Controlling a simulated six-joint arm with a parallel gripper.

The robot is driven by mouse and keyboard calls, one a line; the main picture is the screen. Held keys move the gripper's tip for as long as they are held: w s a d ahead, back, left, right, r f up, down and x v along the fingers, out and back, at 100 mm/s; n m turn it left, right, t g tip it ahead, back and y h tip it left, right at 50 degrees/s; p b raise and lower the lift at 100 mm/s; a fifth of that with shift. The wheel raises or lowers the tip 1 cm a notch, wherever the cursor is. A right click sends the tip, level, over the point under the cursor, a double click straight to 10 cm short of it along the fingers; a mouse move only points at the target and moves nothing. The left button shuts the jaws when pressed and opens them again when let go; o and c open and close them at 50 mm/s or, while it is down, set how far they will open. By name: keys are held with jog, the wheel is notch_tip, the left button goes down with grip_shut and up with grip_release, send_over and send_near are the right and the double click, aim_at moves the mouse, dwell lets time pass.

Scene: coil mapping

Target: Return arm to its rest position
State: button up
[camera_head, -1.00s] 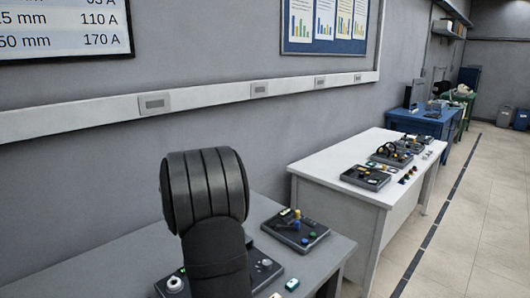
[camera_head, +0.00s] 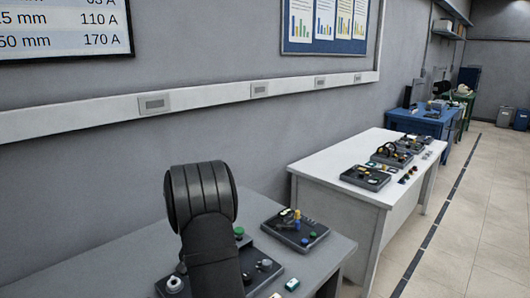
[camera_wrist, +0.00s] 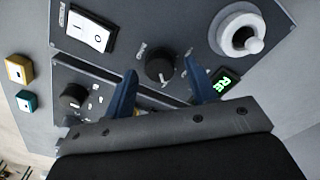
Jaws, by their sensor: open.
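My gripper (camera_wrist: 160,92) shows in the wrist view as two blue fingers set apart, with nothing held between them. It is over a dark control panel (camera_wrist: 195,55) with a white rocker switch (camera_wrist: 90,32), a black knob (camera_wrist: 160,65), a white toggle (camera_wrist: 243,36) and a lit green display (camera_wrist: 224,79). Whether the fingertips touch the panel I cannot tell. In the head view my black arm stands over the near grey table (camera_head: 325,252) and hides part of the panel there; the gripper itself is hidden.
A second panel (camera_head: 295,229) with coloured knobs sits right of my arm. A white table (camera_head: 330,160) with several devices stands beyond, then a blue table (camera_head: 420,122). A grey wall with a rail (camera_head: 205,97) runs behind. In the wrist view, yellow (camera_wrist: 19,69) and teal (camera_wrist: 27,101) blocks lie left.

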jog(key=shift+f+n, duration=0.3)
jog(key=shift+f, duration=0.1)
jog(key=n, duration=0.8)
jog(key=shift+r+n, duration=0.1)
jog(key=shift+n, duration=0.3)
notch_tip(320, 180, up, 6)
jog(key=shift+r, duration=0.1)
dwell(1.7)
